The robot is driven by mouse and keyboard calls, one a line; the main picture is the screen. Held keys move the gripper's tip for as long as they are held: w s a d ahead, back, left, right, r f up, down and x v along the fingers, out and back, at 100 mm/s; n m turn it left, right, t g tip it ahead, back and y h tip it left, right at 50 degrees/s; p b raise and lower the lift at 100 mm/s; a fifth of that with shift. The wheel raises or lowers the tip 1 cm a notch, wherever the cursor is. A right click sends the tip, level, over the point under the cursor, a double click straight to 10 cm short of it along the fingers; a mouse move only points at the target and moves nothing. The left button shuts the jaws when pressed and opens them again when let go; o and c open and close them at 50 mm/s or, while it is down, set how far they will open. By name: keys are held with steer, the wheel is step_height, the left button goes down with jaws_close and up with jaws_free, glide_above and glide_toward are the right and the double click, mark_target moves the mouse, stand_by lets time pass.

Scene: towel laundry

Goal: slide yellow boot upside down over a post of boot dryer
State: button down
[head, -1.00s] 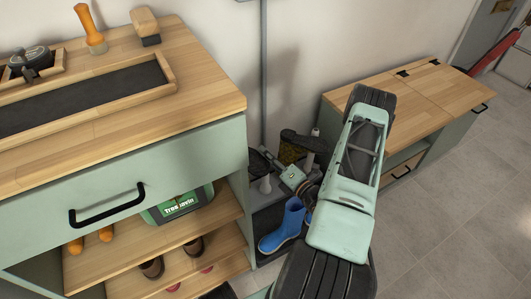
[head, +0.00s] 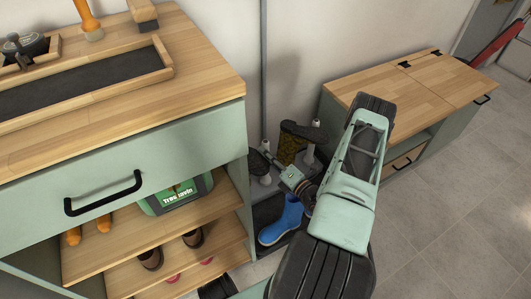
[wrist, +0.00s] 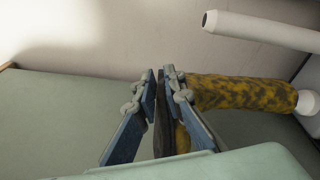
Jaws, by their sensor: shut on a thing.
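The yellow boot (head: 289,150), mottled with a dark sole, is upside down at the boot dryer, sole up. In the wrist view its yellow shaft (wrist: 240,95) runs right from my gripper. A white end of a post (wrist: 306,103) shows at the shaft's opening, so the boot appears to be around that post. My gripper (wrist: 163,76) is shut on the boot's dark sole part. Another white post (wrist: 260,30) of the dryer stands bare beside the boot. In the head view my arm hides part of the dryer and the grip.
A blue boot (head: 282,220) stands in front of the dryer. A green cabinet (head: 215,135) with open shelves is close on the left, and a low wooden-topped bench (head: 385,90) is to the right. The wall is close behind. Grey floor (head: 440,220) is clear at right.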

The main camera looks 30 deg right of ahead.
steer(key=c, duration=1.9)
jaws_free()
steer(key=shift+c, duration=0.2)
step_height(320, 180, up, 10)
